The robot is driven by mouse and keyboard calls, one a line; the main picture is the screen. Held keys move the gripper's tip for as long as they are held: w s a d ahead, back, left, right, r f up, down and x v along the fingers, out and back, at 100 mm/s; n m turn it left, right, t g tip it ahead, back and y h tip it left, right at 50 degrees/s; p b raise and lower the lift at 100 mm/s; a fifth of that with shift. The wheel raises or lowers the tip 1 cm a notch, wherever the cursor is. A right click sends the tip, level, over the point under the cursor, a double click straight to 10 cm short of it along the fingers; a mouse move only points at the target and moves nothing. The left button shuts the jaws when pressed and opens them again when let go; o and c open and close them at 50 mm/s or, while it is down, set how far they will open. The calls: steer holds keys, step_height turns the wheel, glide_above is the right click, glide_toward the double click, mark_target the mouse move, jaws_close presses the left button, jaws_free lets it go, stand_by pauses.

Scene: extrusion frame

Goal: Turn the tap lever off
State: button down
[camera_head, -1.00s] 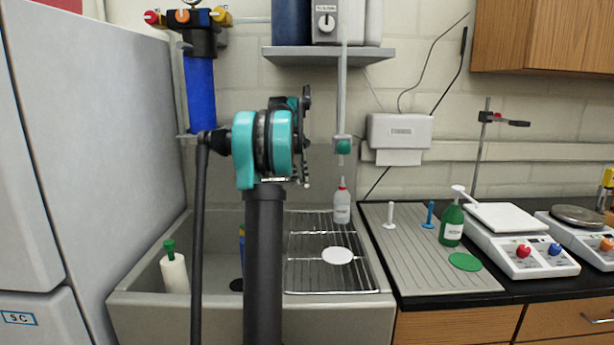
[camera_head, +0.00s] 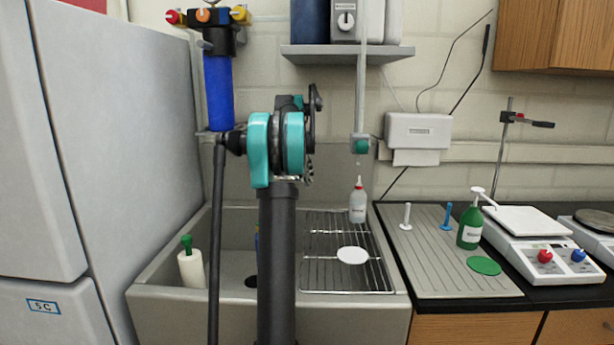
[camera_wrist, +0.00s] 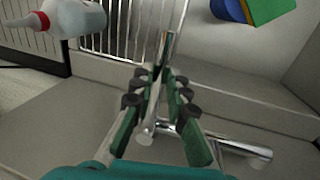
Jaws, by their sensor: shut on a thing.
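In the wrist view, my gripper (camera_wrist: 160,75) has its green, dark-padded fingers closed around a slim chrome part, which appears to be the tap lever (camera_wrist: 153,105). Other chrome parts of the tap (camera_wrist: 235,150) show below and to the right of the fingers, and a bright chrome piece stands just beyond the fingertips. The fingers partly hide where these parts join. In the head view, my teal and black arm hides the tap and my gripper.
The sink (camera_head: 165,300) holds a wire rack (camera_head: 318,275) with a white disc (camera_head: 353,255) and a white bottle (camera_head: 358,203). A white, green-topped cylinder (camera_head: 192,265) stands at left. A blue filter (camera_head: 218,92) hangs at upper left. A grey cabinet (camera_head: 110,150) bounds the left side.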

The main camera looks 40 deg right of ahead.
steer(key=c, duration=1.5)
jaws_free()
steer(key=shift+r, duration=0.1)
steer(key=r, duration=0.4)
steer(key=w+a+r, duration=0.1)
steer(key=r, duration=0.2)
steer(key=shift+a+r, duration=0.1)
